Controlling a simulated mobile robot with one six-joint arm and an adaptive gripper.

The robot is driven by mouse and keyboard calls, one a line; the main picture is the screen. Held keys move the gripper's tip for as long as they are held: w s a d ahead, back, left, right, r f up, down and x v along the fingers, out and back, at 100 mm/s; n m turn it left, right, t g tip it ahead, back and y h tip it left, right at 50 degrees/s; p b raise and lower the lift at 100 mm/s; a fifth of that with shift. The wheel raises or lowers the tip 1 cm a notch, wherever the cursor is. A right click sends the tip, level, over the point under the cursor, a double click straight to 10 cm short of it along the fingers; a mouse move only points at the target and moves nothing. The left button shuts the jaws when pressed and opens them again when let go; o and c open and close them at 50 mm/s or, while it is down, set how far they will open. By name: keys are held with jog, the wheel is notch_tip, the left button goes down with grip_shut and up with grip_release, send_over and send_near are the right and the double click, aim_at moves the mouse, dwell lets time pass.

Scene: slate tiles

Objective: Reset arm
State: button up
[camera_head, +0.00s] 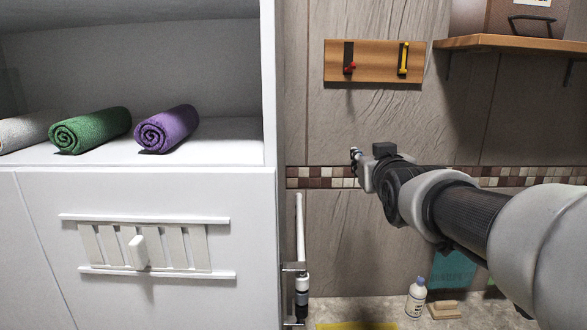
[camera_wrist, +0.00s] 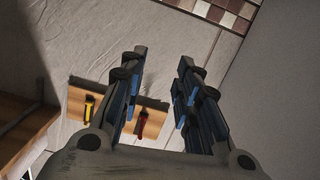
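My arm reaches in from the right of the head view, stretched out toward the left in front of the tiled wall. My gripper (camera_head: 356,154) is at its far end, small in that view, near the mosaic strip. In the wrist view the two fingers of my gripper (camera_wrist: 163,55) stand apart with a clear gap between them.
A white cabinet (camera_head: 268,230) with rolled green (camera_head: 90,130) and purple (camera_head: 167,129) towels stands left. A wooden board (camera_head: 375,62) with red and yellow tools hangs above my gripper. A wooden shelf (camera_head: 510,43) is upper right. A bottle (camera_head: 416,299) stands low down.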

jog(key=s+f+g, duration=0.4)
jog(key=s+f, duration=0.4)
jog(key=s, duration=0.4)
jog(key=s+a+f+g, duration=0.1)
jog(key=s+f+g, duration=0.2)
jog(key=s+f, duration=0.5)
jog(key=s+f+g, duration=0.4)
jog(key=s+f, duration=0.3)
jog(key=s, duration=1)
jog(key=shift+s+a+f+m+g, duration=0.25)
jog(key=shift+s+f+m+g, duration=0.05)
jog(key=shift+s+f+m, duration=0.1)
